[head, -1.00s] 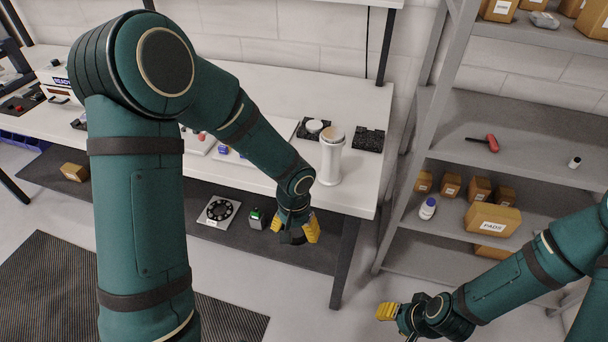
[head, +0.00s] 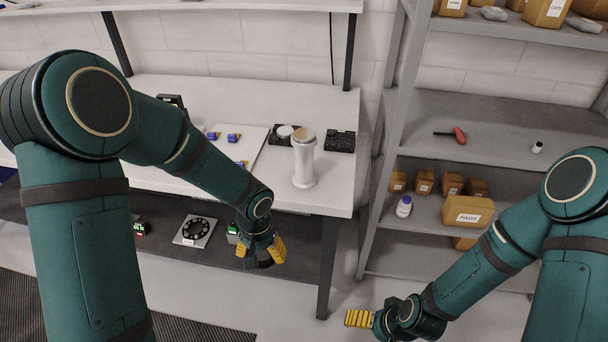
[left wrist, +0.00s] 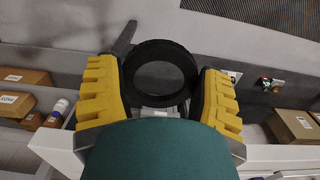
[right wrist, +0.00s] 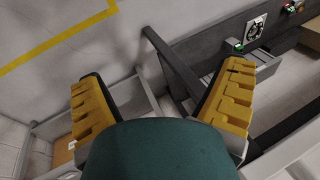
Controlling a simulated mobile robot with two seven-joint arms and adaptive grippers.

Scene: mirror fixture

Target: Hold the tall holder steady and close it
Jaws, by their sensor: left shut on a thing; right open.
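The tall holder (head: 303,165) is a white upright cylinder with a flared base, standing near the right end of the white workbench. Its open-looking top shows a tan round face (head: 303,133). My left gripper (head: 261,251) is in front of the bench edge, below and left of the holder and apart from it. It is shut on a black ring (left wrist: 160,48), which sits between the yellow fingers in the left wrist view.
A black block with a white round piece (head: 284,131) and another black block (head: 340,141) flank the holder from behind. Blue-and-yellow parts lie on a white board (head: 222,150). A grey shelf rack (head: 378,190) with boxes stands right of the bench.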

